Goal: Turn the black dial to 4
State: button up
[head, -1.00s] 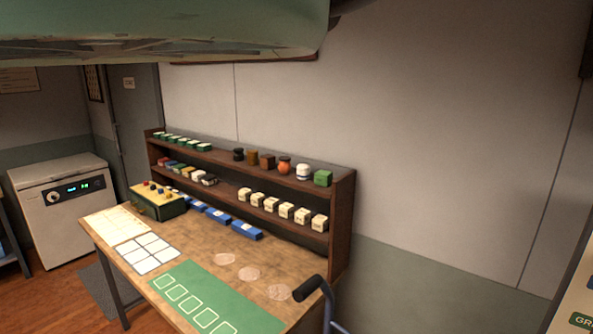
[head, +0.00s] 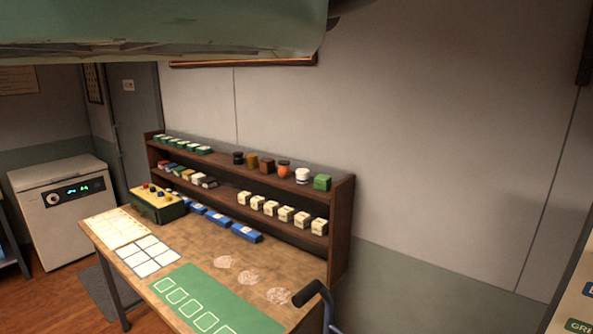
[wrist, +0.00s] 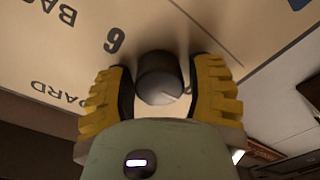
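In the wrist view the black dial (wrist: 160,76) stands out from a beige panel (wrist: 200,28). Its round face carries a light pointer mark. A printed 6 shows upside down just to its upper left. My gripper (wrist: 161,92) has its two yellow fingers on either side of the dial, with a narrow gap on each side, so it looks open around it. Contact is not clear. The number 4 cannot be made out. The dial and the fingers do not show in the head view.
In the head view a wooden table (head: 205,245) with a two-tier shelf (head: 341,205) of small boxes and jars stands against the wall. A control box (head: 158,209) sits at its back left. A white appliance (head: 55,225) stands at far left. A labelled board (head: 580,290) edges in at right.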

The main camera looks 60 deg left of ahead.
jog(key=c, duration=0.8)
